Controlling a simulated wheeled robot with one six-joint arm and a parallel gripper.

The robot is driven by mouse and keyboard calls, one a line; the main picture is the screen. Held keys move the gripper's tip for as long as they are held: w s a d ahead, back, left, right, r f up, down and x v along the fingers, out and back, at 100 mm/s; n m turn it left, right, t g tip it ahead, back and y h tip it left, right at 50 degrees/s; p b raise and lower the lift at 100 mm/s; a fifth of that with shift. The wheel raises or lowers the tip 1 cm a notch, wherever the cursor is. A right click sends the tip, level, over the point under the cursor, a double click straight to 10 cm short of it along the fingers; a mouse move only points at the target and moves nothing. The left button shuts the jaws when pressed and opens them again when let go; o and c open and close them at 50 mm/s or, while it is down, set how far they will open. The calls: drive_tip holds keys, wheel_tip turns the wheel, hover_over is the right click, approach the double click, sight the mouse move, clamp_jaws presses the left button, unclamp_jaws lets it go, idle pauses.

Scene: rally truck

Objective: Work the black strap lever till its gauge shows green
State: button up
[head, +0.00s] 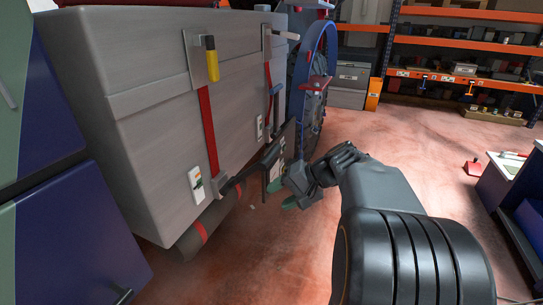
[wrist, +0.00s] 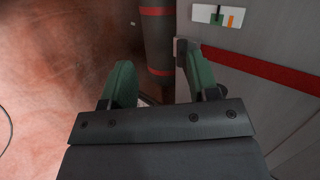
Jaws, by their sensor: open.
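The black strap lever (head: 250,172) sticks out from the lower end of the front red strap (head: 207,130) on the grey box. Its gauge (head: 196,184), a small white plate, is beside the strap foot; in the wrist view the gauge (wrist: 203,13) shows green and orange patches, its exact reading too small to tell. My gripper (head: 283,194) is open, to the right of the lever's outer end, with green fingertips. In the wrist view my gripper (wrist: 162,82) has its fingers apart; a dark piece by the right finger may be the lever. No grip on it shows.
A dark roll with red bands (head: 200,232) lies under the box; it also shows in the wrist view (wrist: 156,42). A yellow-handled lever (head: 212,60) and a second red strap (head: 267,85) are on the box. A blue-rimmed wheel (head: 315,80) stands behind.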

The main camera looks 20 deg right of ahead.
sight(274, 156)
drive_tip(key=w+d+r+m+t+y, duration=0.25)
drive_tip(key=d+r+t, duration=0.35)
drive_tip(key=d, duration=0.6)
drive_tip(key=shift+h, duration=0.35)
drive_tip(key=p+x, duration=0.2)
drive_tip(key=x, duration=1.1)
drive_tip(key=shift+w+r+p, duration=0.1)
drive_tip(key=shift+w+p, duration=0.15)
drive_tip(key=shift+p, duration=0.05)
drive_tip(key=shift+r, duration=0.1)
clamp_jaws()
drive_tip(key=shift+r, duration=0.1)
